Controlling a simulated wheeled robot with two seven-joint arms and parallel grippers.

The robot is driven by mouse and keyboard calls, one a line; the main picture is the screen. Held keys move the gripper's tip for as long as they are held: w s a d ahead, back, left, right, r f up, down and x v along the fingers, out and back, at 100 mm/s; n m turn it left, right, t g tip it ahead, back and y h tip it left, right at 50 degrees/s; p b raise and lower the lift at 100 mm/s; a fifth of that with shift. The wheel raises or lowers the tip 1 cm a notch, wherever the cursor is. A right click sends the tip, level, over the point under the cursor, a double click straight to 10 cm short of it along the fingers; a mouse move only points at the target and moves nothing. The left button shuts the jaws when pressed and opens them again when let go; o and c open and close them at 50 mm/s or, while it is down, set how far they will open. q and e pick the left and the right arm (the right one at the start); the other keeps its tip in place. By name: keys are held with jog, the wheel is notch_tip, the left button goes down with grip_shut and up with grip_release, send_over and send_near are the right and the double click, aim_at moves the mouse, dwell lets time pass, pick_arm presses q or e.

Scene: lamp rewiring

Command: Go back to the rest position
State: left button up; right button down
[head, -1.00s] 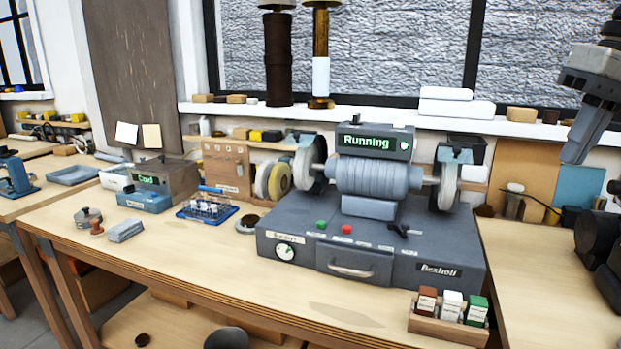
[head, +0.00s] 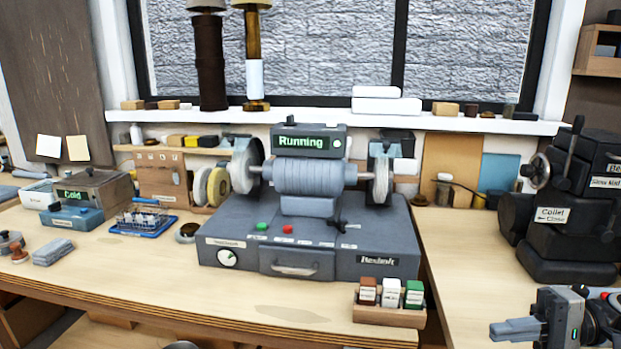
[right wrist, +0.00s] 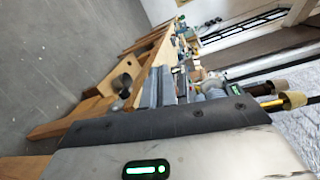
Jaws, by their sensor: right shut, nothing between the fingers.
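My right gripper (head: 508,330) shows at the bottom right of the head view, its grey fingers shut, empty and pointing left. It is apart from the bench machine and in front of the right-hand part of the benches. Its fingers also show in the right wrist view (right wrist: 160,86), lying together. My left gripper is not in the head view.
A grey polishing machine (head: 340,249) reading "Running" stands mid-bench. A wooden holder (head: 389,314) with several small boxes sits at its front right. A dark machine labelled "Collet" (head: 572,243) stands at the right.

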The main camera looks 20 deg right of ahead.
jog(key=s+a+f+n+g+h, duration=0.15)
jog(key=f+h, duration=0.35)
jog(key=f, duration=0.5)
jog(key=s+a+f+n+h, duration=0.1)
jog(key=a+f+n+h, duration=0.25)
jog(key=f, duration=0.55)
jog(key=s+a+f+n+h, duration=0.15)
jog(key=f+h, duration=0.35)
jog(key=f, duration=0.5)
jog(key=a+r+n+t, duration=0.1)
jog(key=a+t, duration=0.1)
jog(key=a, duration=0.8)
jog(key=a+r+n+t, duration=0.2)
jog(key=a+t, duration=0.1)
jog(key=a, duration=0.7)
jog(key=shift+w+a+r+y, duration=0.2)
jog(key=shift+a+r+y, duration=0.05)
jog(key=shift+r+y, duration=0.1)
